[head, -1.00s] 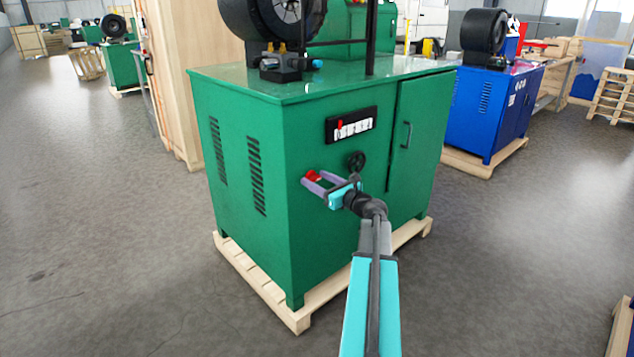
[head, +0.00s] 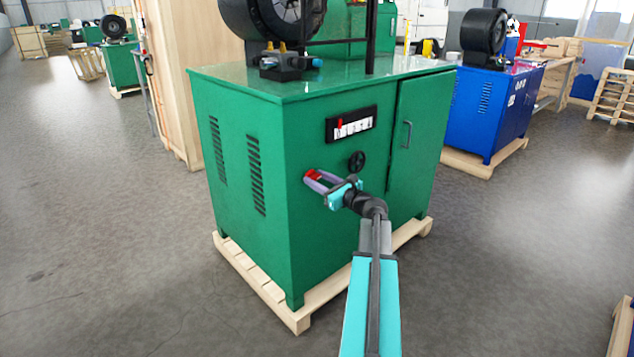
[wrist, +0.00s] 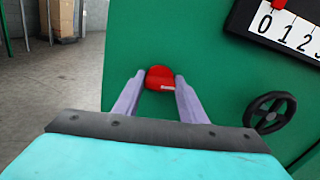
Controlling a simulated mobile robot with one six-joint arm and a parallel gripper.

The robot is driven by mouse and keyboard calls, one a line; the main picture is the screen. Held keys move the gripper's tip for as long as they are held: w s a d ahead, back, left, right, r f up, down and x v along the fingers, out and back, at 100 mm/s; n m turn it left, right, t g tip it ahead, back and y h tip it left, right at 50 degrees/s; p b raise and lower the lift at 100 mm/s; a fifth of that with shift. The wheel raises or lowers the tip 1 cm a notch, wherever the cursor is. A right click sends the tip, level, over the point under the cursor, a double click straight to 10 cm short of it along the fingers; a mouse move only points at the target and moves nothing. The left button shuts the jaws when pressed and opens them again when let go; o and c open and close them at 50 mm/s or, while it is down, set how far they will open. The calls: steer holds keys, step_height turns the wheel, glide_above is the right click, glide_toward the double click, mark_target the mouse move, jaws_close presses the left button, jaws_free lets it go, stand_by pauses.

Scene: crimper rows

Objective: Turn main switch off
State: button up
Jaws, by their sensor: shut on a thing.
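The main switch (head: 313,174) is a small red knob on the front of the green machine cabinet (head: 245,180), below and left of the number panel. It also shows in the wrist view (wrist: 160,77), with a small white mark on its lower edge. My gripper (head: 314,181) reaches it from the front right. In the wrist view my gripper (wrist: 160,84) has one purple finger at each side of the red knob, shut on it. The part of the knob behind the fingers is hidden.
A black handwheel (head: 357,161) sits right of the switch, close to my wrist. A numbered panel (head: 351,125) with a red pointer is above. The cabinet door (head: 419,130) has a handle. A wooden pallet (head: 262,290) lies under the cabinet. Open floor surrounds it.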

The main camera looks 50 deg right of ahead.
steer(key=n+b, duration=0.1)
steer(key=n, duration=0.1)
steer(key=n+b, duration=0.1)
steer(key=n, duration=0.1)
steer(key=shift+a+f, duration=0.1)
steer(key=shift+f, duration=0.1)
steer(key=shift+n+b, duration=5.3)
steer(key=shift+n, duration=0.9)
steer(key=o, duration=1.1)
steer(key=shift+c, duration=0.2)
steer(key=s+a+p, duration=0.1)
steer(key=s+p, duration=0.2)
steer(key=s, duration=1)
steer(key=shift+s, duration=0.4)
